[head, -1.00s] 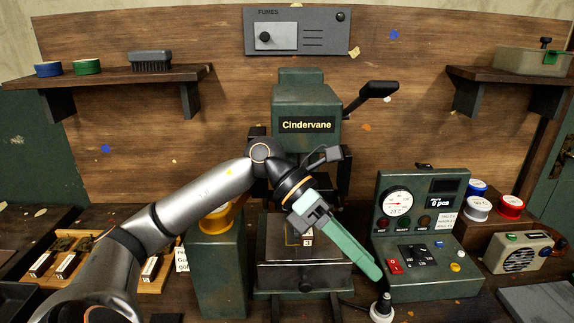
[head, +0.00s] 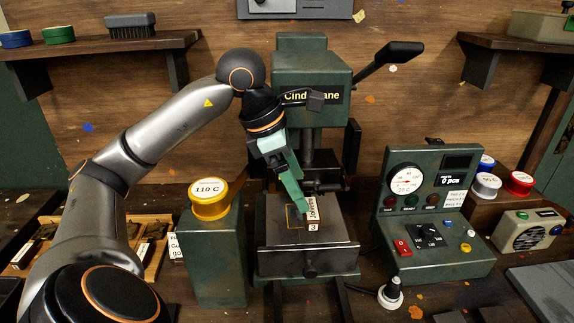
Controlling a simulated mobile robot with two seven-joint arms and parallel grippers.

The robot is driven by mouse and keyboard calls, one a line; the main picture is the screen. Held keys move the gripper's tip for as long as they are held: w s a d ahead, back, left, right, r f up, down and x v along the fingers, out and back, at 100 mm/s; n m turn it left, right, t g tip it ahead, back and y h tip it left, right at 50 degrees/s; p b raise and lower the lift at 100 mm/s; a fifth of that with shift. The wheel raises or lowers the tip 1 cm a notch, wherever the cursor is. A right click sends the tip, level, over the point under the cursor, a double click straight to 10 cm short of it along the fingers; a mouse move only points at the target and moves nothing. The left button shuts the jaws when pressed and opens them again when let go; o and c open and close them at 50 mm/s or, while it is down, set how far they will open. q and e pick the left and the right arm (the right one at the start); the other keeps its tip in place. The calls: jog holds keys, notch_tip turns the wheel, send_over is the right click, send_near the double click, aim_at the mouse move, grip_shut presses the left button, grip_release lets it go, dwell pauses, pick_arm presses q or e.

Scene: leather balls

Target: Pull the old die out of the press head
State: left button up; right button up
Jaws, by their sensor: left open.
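The green press (head: 312,68), labelled Cindervane, stands in the middle, its black lever (head: 388,55) reaching up to the right. Its ram (head: 318,160) shows below the head, partly hidden by my left arm. I cannot make out the old die there. My left gripper (head: 301,207), with green fingers, is open and points down in front of the ram, over the press bed (head: 333,235). A pale lettered tag (head: 312,212) and a small block marked 3 (head: 313,227) show at the fingertips; I cannot tell whether the fingers touch them. My right gripper is not in view.
A green pedestal (head: 215,265) with a yellow 110 C pot (head: 209,199) stands left of the press. A control box (head: 435,235) stands right. A wooden tray (head: 150,248) lies left behind my arm. A black-and-white knob (head: 390,293) is at the front.

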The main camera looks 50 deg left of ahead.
aim_at(311, 208)
pick_arm(q)
jog(key=x, duration=0.6)
jog(key=c, duration=1.5)
jog(key=o, duration=1.3)
jog(key=shift+c, duration=0.2)
jog(key=c, duration=0.7)
jog(key=shift+s+d, duration=0.95)
jog(key=shift+d, duration=0.25)
jog(key=shift+s+d, duration=0.95)
jog(key=shift+d, duration=0.25)
jog(key=shift+s+d, duration=0.9)
jog(key=shift+d, duration=0.3)
jog(key=shift+c, duration=0.2)
